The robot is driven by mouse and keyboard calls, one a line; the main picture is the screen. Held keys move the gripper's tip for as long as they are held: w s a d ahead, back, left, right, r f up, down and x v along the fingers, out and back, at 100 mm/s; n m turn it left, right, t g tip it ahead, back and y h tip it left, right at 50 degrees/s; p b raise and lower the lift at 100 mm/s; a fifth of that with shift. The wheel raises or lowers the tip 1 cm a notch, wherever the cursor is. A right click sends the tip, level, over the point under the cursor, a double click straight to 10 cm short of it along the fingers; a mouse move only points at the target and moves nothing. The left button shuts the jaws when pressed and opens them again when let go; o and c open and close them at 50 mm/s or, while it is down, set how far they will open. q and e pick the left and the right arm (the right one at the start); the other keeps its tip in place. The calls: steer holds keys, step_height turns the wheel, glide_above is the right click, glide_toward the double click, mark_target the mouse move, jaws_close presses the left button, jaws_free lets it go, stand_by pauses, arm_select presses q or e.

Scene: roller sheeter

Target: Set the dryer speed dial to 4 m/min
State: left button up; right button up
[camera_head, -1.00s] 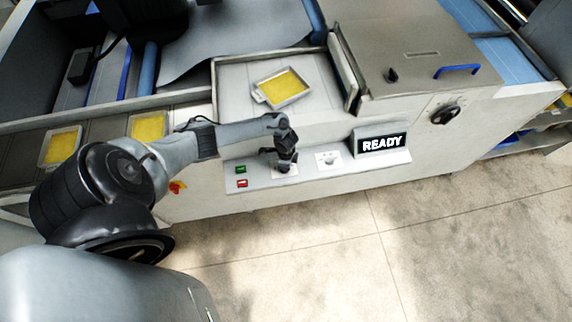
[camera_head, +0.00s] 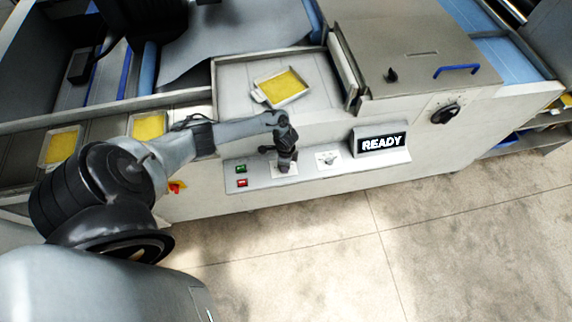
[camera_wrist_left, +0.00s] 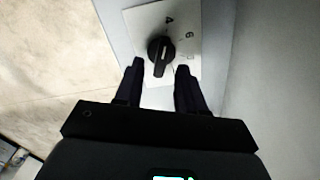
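A black dial knob (camera_wrist_left: 160,52) sits on a white scale plate (camera_wrist_left: 191,20) in the left wrist view. The numerals 4, 6 and apparently 8 show on the plate, turned on their side. The knob's ridge points down the picture, between the fingers; which mark it reads cannot be told. My left gripper (camera_wrist_left: 160,75) is open, one dark finger on each side just below the knob, with gaps visible to it. In the head view, my left gripper (camera_head: 284,162) is over the control panel and covers most of this dial. My right gripper is not in view.
The panel (camera_head: 306,172) also holds a green button (camera_head: 240,169), a red button (camera_head: 241,183), a second small dial (camera_head: 328,157) and a READY display (camera_head: 381,143). A tray with yellow content (camera_head: 283,87) lies behind. Open floor lies in front.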

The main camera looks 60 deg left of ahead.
arm_select(q)
step_height(320, 180, up, 10)
steer(key=p, duration=0.1)
steer(key=shift+f, duration=0.2)
steer(key=shift+s+f, duration=0.1)
stand_by(0.7)
